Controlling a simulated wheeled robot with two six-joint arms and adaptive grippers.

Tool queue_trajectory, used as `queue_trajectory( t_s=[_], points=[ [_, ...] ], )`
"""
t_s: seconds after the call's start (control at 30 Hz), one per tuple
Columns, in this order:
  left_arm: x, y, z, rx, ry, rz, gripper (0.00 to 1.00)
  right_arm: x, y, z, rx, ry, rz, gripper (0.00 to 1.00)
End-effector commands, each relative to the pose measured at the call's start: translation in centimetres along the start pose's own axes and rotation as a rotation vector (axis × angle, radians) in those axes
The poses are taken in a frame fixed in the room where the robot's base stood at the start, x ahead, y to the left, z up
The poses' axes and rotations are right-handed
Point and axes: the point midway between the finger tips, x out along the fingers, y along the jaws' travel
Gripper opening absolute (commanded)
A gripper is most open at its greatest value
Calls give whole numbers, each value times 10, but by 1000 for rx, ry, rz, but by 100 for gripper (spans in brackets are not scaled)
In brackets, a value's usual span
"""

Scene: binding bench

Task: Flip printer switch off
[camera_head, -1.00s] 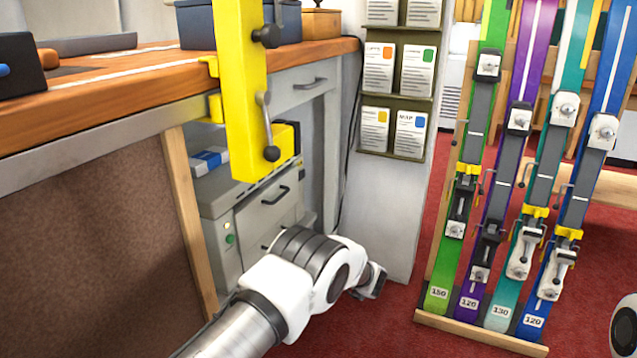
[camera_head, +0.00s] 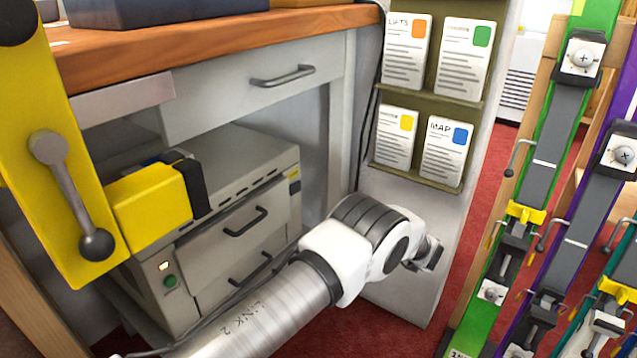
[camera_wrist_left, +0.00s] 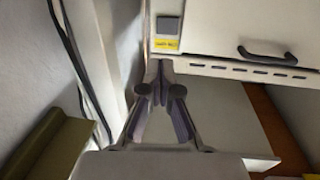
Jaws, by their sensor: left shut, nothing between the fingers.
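A grey machine (camera_head: 215,260), which looks like the printer, stands under the bench, with handled drawers and a vented top edge. A green button (camera_head: 170,281) and a small white light are low on its front's left side. A small dark square (camera_head: 295,187) sits under a yellow label at its front's right edge. The wrist view shows the machine upside down, with the grey square (camera_wrist_left: 169,25) and yellow label up close. My left gripper (camera_wrist_left: 162,70) is shut and empty, its tips close to the label; contact is unclear. My right gripper is out of view.
A yellow clamp-like post (camera_head: 70,170) with a black-knobbed lever stands at left, partly covering the machine. The wooden bench top (camera_head: 220,45) overhangs it. A leaflet rack (camera_head: 420,180) and several skis (camera_head: 560,130) stand at right. A black cable (camera_wrist_left: 75,60) hangs beside the machine.

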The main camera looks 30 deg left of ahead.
Motion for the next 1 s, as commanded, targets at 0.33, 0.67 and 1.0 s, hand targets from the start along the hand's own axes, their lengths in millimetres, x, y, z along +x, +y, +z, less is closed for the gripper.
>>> queue_trajectory(
  t_s=[0.33,0.67,1.0],
  points=[
    [8,0,2,0,0,-2,0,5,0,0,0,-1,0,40],
    [73,-1,5,-2,0,-3,0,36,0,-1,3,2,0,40],
    [133,0,4,-2,0,-1,0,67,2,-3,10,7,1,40]
  ],
)
